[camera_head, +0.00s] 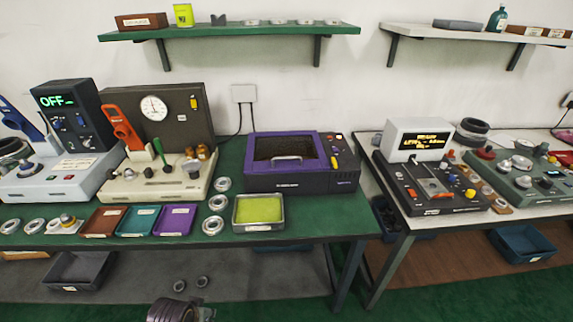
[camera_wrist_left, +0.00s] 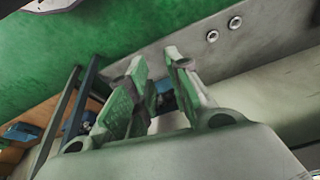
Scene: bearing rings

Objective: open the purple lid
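The purple lid (camera_head: 285,149) is on top of a dark grey and purple box-shaped machine (camera_head: 290,181) on the green table. It has a dark window and a light bar handle (camera_head: 286,159) along its front edge. The lid appears shut. My left gripper (camera_wrist_left: 155,62) shows in the left wrist view, its two green-padded fingers apart with nothing between them. It points toward table legs and the grey lower surface, and the lid is not in that view.
A metal tray with a yellow-green inside (camera_head: 236,219) and several metal rings (camera_head: 222,184) stand in front and left of the machine. Three small trays, including a purple one (camera_head: 174,219), lie further left. A shelf (camera_head: 230,32) hangs above. Two rings (camera_wrist_left: 223,29) lie low down.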

